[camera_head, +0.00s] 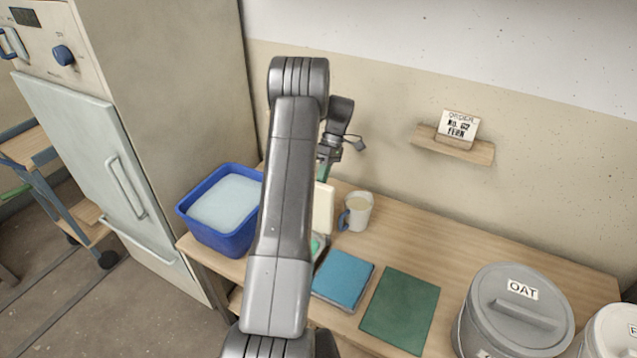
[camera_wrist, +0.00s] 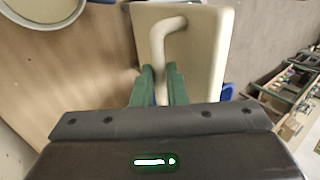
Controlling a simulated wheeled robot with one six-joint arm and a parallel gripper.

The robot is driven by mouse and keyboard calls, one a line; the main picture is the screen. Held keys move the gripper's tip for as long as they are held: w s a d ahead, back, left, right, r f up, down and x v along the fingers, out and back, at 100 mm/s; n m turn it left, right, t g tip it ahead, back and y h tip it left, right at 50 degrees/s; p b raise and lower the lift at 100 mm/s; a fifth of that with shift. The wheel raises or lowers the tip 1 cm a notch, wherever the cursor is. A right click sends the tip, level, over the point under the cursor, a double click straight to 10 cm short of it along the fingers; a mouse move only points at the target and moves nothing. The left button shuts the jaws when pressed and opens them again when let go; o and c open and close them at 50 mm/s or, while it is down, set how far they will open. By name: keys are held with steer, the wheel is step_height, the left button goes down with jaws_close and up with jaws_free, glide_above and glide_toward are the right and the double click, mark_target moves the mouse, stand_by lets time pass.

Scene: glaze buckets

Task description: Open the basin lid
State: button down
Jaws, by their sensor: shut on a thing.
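The blue basin (camera_head: 222,238) stands at the left end of the wooden table, open at the top with a pale surface inside. Its cream lid (camera_head: 323,207) is tilted up steeply to the right of the basin, partly hidden behind my arm. The lid fills the middle of the wrist view (camera_wrist: 205,60), with a curved handle (camera_wrist: 158,45) on its near face. My gripper (camera_wrist: 160,72) has its green fingers shut on this handle. It also shows behind my arm in the head view (camera_head: 325,168). Whether the lid touches the basin is hidden.
A mug (camera_head: 357,213) stands close to the lid's right. A blue tile (camera_head: 343,278) and a green tile (camera_head: 400,310) lie in front. A grey bucket (camera_head: 515,315) marked OAT stands at the right. A wall shelf (camera_head: 455,147) holds a card.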

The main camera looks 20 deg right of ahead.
steer(key=shift+w+d+f, duration=0.2)
steer(key=shift+d+f, duration=0.1)
steer(key=shift+f, duration=0.35)
steer(key=c, duration=1.5)
jaws_free()
steer(key=shift+w, duration=0.1)
steer(key=shift+o, duration=0.2)
steer(key=shift+r, duration=0.15)
steer(key=shift+w+d, duration=0.1)
steer(key=p+v, duration=0.5)
steer(key=v, duration=0.8)
steer(key=shift+r+p, duration=0.3)
steer(key=shift+p, duration=0.1)
